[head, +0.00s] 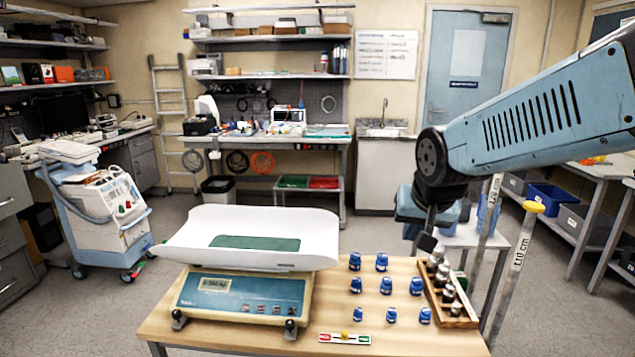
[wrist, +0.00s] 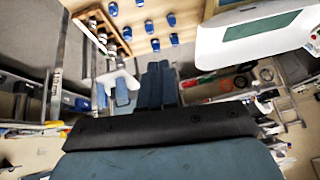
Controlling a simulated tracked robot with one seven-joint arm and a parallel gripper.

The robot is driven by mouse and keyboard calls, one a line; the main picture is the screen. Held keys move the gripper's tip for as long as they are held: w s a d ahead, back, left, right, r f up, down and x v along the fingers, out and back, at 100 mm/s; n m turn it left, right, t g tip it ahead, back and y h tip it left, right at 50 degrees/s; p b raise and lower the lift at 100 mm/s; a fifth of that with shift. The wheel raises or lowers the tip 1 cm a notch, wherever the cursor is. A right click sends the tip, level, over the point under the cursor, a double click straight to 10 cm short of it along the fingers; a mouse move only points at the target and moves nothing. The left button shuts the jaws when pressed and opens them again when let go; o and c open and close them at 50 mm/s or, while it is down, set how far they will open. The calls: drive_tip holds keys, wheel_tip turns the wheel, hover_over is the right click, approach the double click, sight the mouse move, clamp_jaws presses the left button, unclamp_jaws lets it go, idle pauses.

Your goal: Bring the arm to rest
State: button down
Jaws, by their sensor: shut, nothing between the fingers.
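My arm reaches in from the right side of the head view, with its blue, slotted link over the table's right side. My gripper (head: 427,241) hangs below the arm's dark joint, pointing down, just behind and above the wooden rack of metal weights (head: 450,295). In the wrist view my gripper (wrist: 158,66) shows two blue fingers close together with nothing between them. The rack (wrist: 103,28) appears up and to the left there. The gripper looks apart from the rack, but its exact height is hard to tell.
A baby scale (head: 245,298) with a white tray stands on the wooden table (head: 405,343). A red-green strip (head: 345,338) lies at the front. Two marked poles (head: 520,255) stand right of the table.

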drive_tip(key=s+d+r, duration=0.2)
drive_tip(key=s+d, duration=0.1)
drive_tip(key=s, duration=0.2)
drive_tip(key=s+d+r+n, duration=0.1)
drive_tip(key=s+d, duration=0.1)
drive_tip(key=s, duration=0.4)
drive_tip(key=shift+s+d+r+n+g, duration=0.3)
drive_tip(key=shift+d+r+g, duration=0.05)
drive_tip(key=shift+d+g, duration=0.05)
